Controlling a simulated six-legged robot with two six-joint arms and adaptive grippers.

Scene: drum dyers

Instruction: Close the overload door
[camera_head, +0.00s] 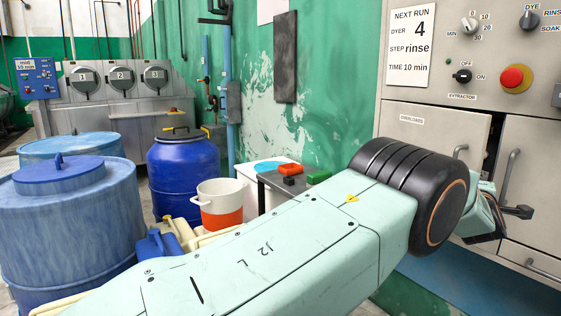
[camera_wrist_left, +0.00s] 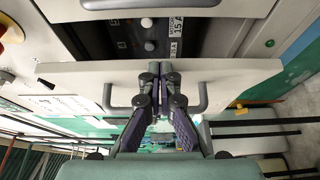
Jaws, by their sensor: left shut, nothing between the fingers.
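The pale door labelled OVERLOADS (camera_head: 408,128) is on the grey machine at the right of the head view, with a bar handle (camera_head: 460,150). A dark gap runs beside its right edge, before a second panel with its own handle. My left arm hides its lower part. In the left wrist view a pale panel edge (camera_wrist_left: 75,74) crosses the picture, with a dark interior beyond it holding switches and a 15 A label. In the head view my gripper is partly hidden behind my wrist.
A control panel with knobs and a red button (camera_head: 516,78) sits above the door. Blue drums (camera_head: 184,170), a white and orange bucket (camera_head: 220,205) and a small table with coloured blocks stand at left and centre. Three round machine doors are far left.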

